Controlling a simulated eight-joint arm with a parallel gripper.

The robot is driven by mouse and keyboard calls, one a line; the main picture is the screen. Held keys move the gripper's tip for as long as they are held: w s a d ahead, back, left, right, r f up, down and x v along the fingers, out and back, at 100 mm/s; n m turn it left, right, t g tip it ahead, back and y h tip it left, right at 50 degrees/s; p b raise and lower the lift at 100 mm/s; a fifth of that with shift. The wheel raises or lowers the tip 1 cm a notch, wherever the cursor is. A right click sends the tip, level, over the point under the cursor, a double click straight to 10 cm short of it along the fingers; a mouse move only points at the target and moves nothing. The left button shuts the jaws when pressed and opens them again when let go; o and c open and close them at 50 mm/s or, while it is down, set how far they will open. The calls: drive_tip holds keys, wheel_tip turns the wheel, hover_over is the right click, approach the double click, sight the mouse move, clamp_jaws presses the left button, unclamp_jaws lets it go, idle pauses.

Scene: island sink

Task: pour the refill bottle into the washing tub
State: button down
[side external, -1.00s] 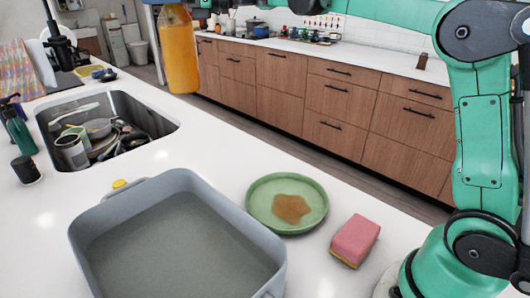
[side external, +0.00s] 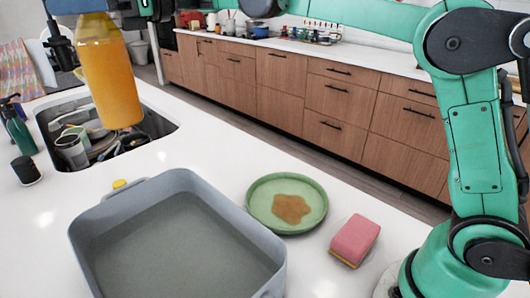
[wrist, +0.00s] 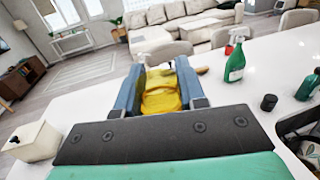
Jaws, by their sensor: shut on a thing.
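The refill bottle (side external: 108,75) is full of orange-yellow liquid and hangs nearly upright, slightly tilted, in the air. My gripper (wrist: 160,88) is shut on it in the wrist view, with the yellow bottle (wrist: 161,92) between the two blue-grey fingers. In the side view the gripper is at the top left edge and mostly cut off. The washing tub (side external: 270,262) is a grey rectangular basin on the white counter, with a greyish floor or liquid inside. The bottle is above and behind the tub, in front of the sink, clear of both.
A green plate (side external: 258,212) with a brown stain and a pink sponge (side external: 355,238) lie right of the tub. The sink (side external: 160,125) holds dishes. A yellow cap (side external: 119,184) lies behind the tub.

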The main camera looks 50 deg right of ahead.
sight(104, 115)
wheel_tip(104, 115, down, 22)
idle(0.9)
drive_tip(key=r, duration=0.3)
drive_tip(key=s+r+n, duration=0.1)
drive_tip(key=r, duration=0.2)
drive_tip(key=r+n, duration=0.1)
drive_tip(key=r, duration=0.1)
drive_tip(key=shift+s+a+r, duration=0.2)
drive_tip(key=shift+s+r, duration=0.1)
drive_tip(key=shift+r, duration=0.1)
drive_tip(key=shift+s+r+n, duration=0.15)
drive_tip(key=shift+s+n, duration=0.05)
drive_tip(key=shift+n, duration=0.2)
drive_tip(key=s+f+n, duration=0.5)
drive_tip(key=f+n, duration=0.3)
drive_tip(key=n, duration=0.4)
drive_tip(key=shift+a+y, duration=0.3)
drive_tip(key=shift+a, duration=0.15)
drive_tip(key=shift+s+a+f+n+g, duration=0.1)
drive_tip(key=shift+s+f+n+g, duration=0.45)
drive_tip(key=shift+n, duration=0.55)
